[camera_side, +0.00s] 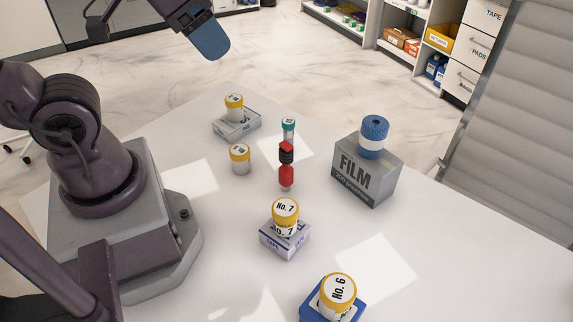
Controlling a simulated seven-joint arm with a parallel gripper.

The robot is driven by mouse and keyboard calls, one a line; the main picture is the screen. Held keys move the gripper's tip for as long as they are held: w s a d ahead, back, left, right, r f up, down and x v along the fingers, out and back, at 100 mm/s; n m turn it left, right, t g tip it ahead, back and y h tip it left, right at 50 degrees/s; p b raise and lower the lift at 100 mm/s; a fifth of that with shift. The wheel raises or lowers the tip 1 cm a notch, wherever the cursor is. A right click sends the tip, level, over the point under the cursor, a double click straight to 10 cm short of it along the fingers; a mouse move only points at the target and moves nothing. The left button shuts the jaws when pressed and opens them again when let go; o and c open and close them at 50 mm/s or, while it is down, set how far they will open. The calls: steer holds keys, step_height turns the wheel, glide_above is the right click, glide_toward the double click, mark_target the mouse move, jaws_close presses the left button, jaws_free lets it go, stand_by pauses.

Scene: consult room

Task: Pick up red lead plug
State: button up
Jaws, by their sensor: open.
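The red lead plug (287,176) stands upright near the middle of the white table. It is red at the bottom, with a black band and a smaller red part above. A teal-capped vial (288,125) shows just behind its top; I cannot tell whether they touch. My gripper (209,40) shows only in part at the top edge, as a dark body with a blue tip. It is open, high up and back left of the plug, well apart from it. The rest of it is cut off by the frame.
A grey FILM box (366,172) with a blue roll (374,135) stands right of the plug. Yellow-lidded jar No. 7 (285,212) on a small box is in front; jar No. 6 (338,290) is nearer. Two yellow-lidded jars (240,155) (234,105) stand left and behind.

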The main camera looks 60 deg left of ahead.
steer(key=m+t+y, duration=0.5)
steer(key=m+y, duration=0.5)
steer(key=m, duration=1.7)
glide_toward(288, 143)
steer(key=x, duration=0.5)
steer(key=shift+f, duration=0.2)
steer(key=shift+x, duration=3.2)
steer(key=shift+s+a+f, duration=0.1)
steer(key=shift+f, duration=0.05)
